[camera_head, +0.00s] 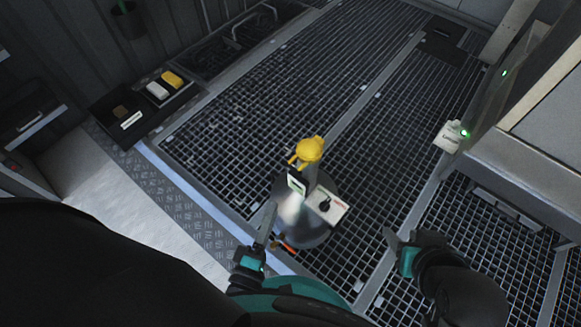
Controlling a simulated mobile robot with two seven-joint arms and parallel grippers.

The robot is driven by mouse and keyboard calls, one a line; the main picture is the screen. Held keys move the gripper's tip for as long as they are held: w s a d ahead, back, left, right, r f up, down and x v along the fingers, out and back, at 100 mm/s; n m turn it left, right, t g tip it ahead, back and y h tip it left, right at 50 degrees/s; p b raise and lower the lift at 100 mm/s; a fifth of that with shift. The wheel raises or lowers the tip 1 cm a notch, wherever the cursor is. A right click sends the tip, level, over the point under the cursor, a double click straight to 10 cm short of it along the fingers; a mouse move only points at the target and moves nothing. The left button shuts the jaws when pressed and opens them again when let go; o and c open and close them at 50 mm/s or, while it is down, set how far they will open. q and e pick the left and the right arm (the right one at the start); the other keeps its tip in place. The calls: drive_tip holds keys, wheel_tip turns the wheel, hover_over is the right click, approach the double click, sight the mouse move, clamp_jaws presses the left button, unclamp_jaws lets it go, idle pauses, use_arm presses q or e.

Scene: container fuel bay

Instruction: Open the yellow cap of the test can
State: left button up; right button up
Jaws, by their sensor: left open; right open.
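The test can (292,212) is a silvery round vessel standing on the grated floor in the middle of the view. Its yellow cap (310,149) sits on top of the neck, with a small yellow arm sticking out to the left. The cap looks closed. A white label plate (327,206) is on the can's side. My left gripper (265,225) is beside the can's lower left, open, below the cap and apart from it. My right gripper (392,240) is open and empty, to the right of the can over the grating. Whether the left fingers touch the can is unclear.
A dark tray (150,112) with a yellow and a white block stands at the left edge of the grating. A cabinet (535,140) with green lights and a white tag (449,137) stands on the right. The grating (260,110) behind the can is clear.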

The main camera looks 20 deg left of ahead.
sight(290, 166)
use_arm(q)
drive_tip(key=shift+w+f+b, duration=0.15)
drive_tip(key=shift+w+b, duration=0.75)
drive_tip(key=shift+w, duration=2.65)
drive_tip(key=shift+w+f+b, duration=0.1)
drive_tip(key=shift+w+b, duration=0.75)
drive_tip(key=shift+w, duration=2.7)
use_arm(e)
drive_tip(key=w+a+r+t+y, duration=0.1)
drive_tip(key=w+a+t+y, duration=0.2)
drive_tip(key=a+t, duration=0.3)
drive_tip(key=shift+w+a+y, duration=0.25)
drive_tip(key=shift+a+y, duration=0.05)
drive_tip(key=shift+a, duration=0.2)
drive_tip(key=shift+r, duration=0.1)
use_arm(q)
drive_tip(key=shift+c, duration=0.2)
clamp_jaws()
drive_tip(key=shift+s+f, duration=0.15)
drive_tip(key=shift+f, duration=0.05)
